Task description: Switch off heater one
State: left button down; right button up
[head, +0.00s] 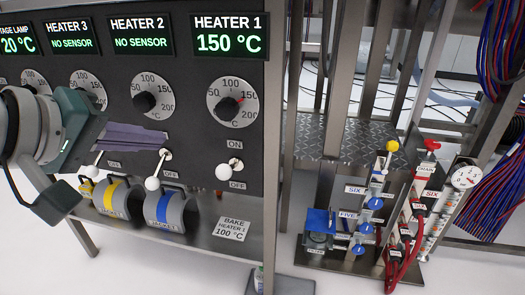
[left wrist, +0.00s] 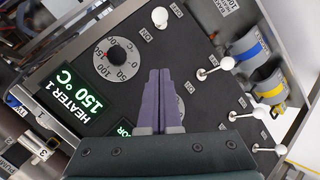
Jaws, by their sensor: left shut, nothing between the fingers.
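Heater one's switch (head: 235,163) is a white ball-ended lever between an ON label above and an OFF label below. Its lever looks less lowered than its neighbours' levers. It also shows in the left wrist view (left wrist: 160,17) at the top. Above it are the dial (head: 232,101) and the HEATER 1 display (head: 229,36), reading 150 °C in green. My left gripper (head: 166,139) is shut and empty, with its purple fingers in front of the panel left of this switch, apart from it. The fingers also show in the left wrist view (left wrist: 155,72). My right gripper is out of view.
Heater two's lever (head: 152,183) points down, close below my fingers. Heater three's lever (head: 91,172) is farther left. A metal post (head: 280,130) borders the panel's right side; valves (head: 375,203) stand beyond.

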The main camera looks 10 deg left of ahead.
aim_at(229, 170)
pick_arm(q)
jog(key=shift+w+f+b, duration=0.45)
jog(key=shift+w+f, duration=0.1)
jog(key=shift+f, duration=0.2)
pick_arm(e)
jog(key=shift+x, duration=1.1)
pick_arm(q)
jog(key=shift+s+a, duration=0.1)
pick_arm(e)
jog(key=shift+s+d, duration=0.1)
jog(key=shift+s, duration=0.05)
pick_arm(q)
jog(key=shift+f, duration=0.1)
jog(key=w+d+f+b, duration=0.5)
jog(key=w+f+b, duration=0.2)
jog(key=b, duration=0.1)
jog(key=shift+w+d, duration=0.15)
jog(key=shift+d, duration=0.2)
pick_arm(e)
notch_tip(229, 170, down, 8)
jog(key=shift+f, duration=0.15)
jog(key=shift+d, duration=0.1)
pick_arm(q)
jog(key=shift+f, duration=0.15)
